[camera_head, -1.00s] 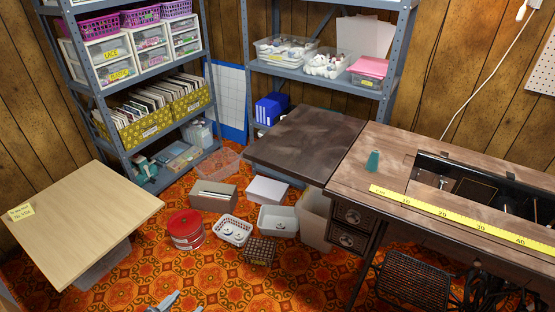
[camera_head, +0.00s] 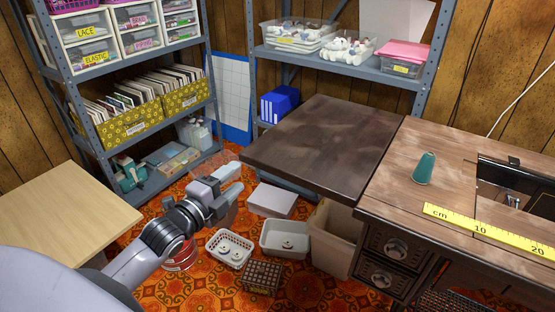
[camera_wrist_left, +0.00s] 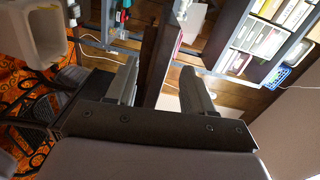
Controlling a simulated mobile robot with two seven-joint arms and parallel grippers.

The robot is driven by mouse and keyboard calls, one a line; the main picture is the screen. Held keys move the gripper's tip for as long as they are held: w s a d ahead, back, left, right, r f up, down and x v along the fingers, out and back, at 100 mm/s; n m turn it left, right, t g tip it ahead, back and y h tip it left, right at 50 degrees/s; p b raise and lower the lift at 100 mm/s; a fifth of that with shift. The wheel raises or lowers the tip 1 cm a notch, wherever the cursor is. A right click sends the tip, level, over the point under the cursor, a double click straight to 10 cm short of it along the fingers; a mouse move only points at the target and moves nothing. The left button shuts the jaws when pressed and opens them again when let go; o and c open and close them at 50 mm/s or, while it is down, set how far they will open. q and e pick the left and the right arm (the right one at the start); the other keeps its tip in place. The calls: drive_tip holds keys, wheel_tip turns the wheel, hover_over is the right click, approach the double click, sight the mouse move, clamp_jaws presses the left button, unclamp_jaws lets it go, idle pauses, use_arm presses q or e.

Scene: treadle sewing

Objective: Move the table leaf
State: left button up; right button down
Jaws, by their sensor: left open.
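The table leaf (camera_head: 320,145) is a dark brown wooden panel, raised level at the left side of the sewing table (camera_head: 450,180). My left gripper (camera_head: 234,181) is open and empty, just left of the leaf's front left corner and a little apart from it in the head view. In the left wrist view, the leaf (camera_wrist_left: 158,48) shows edge-on as a dark brown strip beyond and between the spread fingers of the left gripper (camera_wrist_left: 160,78). My right gripper is not in view.
A teal cone (camera_head: 424,168) and a yellow measuring tape (camera_head: 480,228) lie on the sewing table. Below the leaf are a white basket (camera_head: 230,248), a white bin (camera_head: 285,240) and a beige bin (camera_head: 334,237). A pale table (camera_head: 50,215) stands at left; shelves (camera_head: 140,150) stand behind.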

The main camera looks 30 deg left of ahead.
sight(255, 154)
use_arm(q)
drive_tip(key=shift+w+r+m, duration=0.25)
drive_tip(key=shift+w+m, duration=0.25)
drive_tip(key=shift+w, duration=0.7)
drive_tip(key=shift+w+d+b, duration=0.15)
drive_tip(key=shift+w+b, duration=0.35)
drive_tip(key=shift+w, duration=1.2)
drive_tip(key=shift+w+d+b, duration=0.15)
drive_tip(key=shift+w+b, duration=0.3)
drive_tip(key=shift+w, duration=1.2)
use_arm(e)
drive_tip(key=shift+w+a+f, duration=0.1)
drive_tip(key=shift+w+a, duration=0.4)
use_arm(q)
clamp_jaws()
drive_tip(key=shift+r+p, duration=0.65)
drive_tip(key=shift+p, duration=0.1)
drive_tip(key=shift+r+m+p, duration=0.4)
drive_tip(key=shift+d+r+p, duration=0.1)
drive_tip(key=shift+r+p, duration=0.25)
drive_tip(key=shift+p, duration=0.1)
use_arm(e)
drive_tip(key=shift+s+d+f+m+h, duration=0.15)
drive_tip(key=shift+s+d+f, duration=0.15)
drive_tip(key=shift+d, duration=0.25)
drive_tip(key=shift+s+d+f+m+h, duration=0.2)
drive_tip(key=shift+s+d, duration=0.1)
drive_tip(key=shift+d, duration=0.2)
